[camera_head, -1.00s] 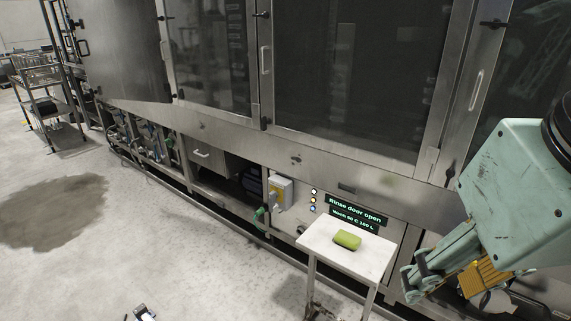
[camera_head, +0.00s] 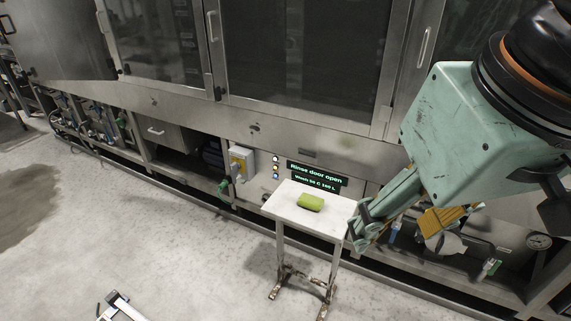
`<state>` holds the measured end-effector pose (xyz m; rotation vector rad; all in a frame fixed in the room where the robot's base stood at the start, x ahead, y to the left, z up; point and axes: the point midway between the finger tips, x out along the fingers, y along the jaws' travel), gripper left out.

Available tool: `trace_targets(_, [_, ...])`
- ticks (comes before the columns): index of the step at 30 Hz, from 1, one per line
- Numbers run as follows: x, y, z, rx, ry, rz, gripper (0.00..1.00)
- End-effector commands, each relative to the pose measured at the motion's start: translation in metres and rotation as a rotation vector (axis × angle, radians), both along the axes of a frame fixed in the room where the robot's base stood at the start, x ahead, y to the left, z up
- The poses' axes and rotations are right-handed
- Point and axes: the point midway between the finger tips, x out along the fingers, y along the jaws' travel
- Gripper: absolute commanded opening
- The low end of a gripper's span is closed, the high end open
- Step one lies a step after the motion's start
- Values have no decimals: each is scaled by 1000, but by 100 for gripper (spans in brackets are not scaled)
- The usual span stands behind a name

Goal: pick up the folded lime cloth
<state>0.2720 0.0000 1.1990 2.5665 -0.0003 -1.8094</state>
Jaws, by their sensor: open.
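The folded lime cloth (camera_head: 310,202) lies on the white top of a small metal-legged stand (camera_head: 288,207), near the middle of that top. My gripper (camera_head: 362,228) is to the right of the cloth, in front of the stand's right edge in the picture. Its fingers are open and hold nothing that I can see. The cloth is fully in view and apart from the gripper. The gripper covers part of the stand's right edge. I cannot tell the gripper's exact height above the stand.
The steel washer (camera_head: 350,137) with glass doors runs behind the stand. A display (camera_head: 316,172) reads "Rinse door open". A grey box with a yellow switch (camera_head: 241,162) is left of it. Another metal frame (camera_head: 122,308) is at the bottom left.

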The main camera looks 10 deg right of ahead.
Motion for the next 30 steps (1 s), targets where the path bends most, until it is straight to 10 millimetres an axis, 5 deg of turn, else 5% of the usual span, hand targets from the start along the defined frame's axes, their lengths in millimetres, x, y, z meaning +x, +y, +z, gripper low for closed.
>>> trace_targets(6, [0, 0, 0, 0, 0, 0, 73])
trace_targets(20, [4, -1, 1, 1, 3, -6, 73])
trace_targets(30, [39, -5, 9, 11, 24, -51, 73])
